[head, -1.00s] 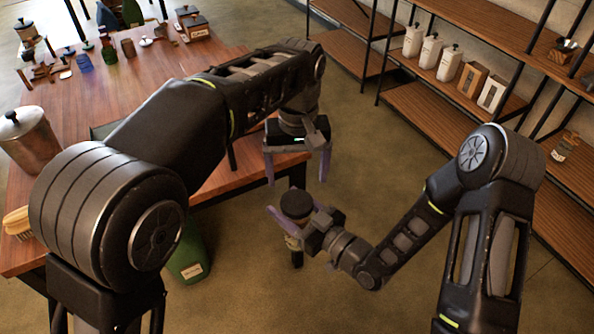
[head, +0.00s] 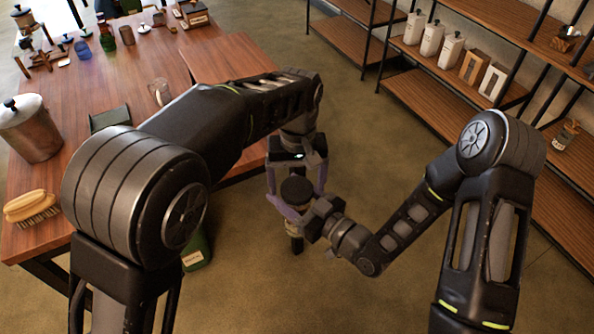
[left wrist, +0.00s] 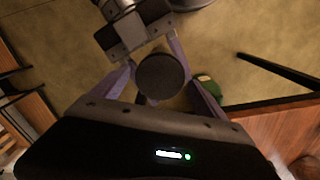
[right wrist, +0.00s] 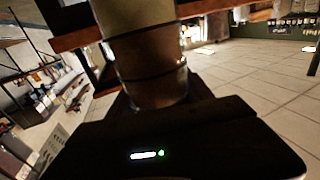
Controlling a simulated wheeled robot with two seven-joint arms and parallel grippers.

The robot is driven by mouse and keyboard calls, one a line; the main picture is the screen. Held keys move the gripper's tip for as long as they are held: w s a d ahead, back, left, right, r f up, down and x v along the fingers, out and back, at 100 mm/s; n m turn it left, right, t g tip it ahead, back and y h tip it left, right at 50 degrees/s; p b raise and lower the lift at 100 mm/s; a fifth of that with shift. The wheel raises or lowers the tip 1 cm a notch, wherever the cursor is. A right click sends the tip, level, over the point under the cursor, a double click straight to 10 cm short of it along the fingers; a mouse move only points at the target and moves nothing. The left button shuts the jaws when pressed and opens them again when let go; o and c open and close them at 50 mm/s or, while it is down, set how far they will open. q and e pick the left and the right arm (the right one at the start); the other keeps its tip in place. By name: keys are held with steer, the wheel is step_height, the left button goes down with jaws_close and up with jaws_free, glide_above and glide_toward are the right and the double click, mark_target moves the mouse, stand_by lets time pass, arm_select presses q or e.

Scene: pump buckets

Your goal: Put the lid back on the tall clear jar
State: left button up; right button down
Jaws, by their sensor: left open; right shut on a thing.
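My right gripper (head: 306,212) is shut on a brownish, banded cylindrical container (right wrist: 148,65), which fills the upper middle of the right wrist view. A round black lid-like top (head: 296,190) is at its upper end. This top shows as a dark disc in the left wrist view (left wrist: 160,76). My left gripper (head: 296,188) is open, with its purple fingers on either side of the black top. I cannot tell whether they touch it. A clear glass vessel (head: 159,91) is on the table, partly hidden by my left arm; I cannot tell whether it is the tall jar.
The wooden table (head: 95,88) holds a metal pot (head: 30,132), a brush (head: 31,207) and several small items at the far end. A green bin (head: 196,250) is beside the table. Shelves (head: 440,105) with white bottles stand on the right. Floor is clear between them.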

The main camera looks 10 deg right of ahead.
arm_select(q)
steer(key=shift+f, duration=0.25)
steer(key=c, duration=1.5)
steer(key=o, duration=1.7)
steer(key=shift+c, duration=0.2)
steer(key=shift+r, duration=0.15)
step_height(320, 180, up, 7)
steer(key=shift+r, duration=0.15)
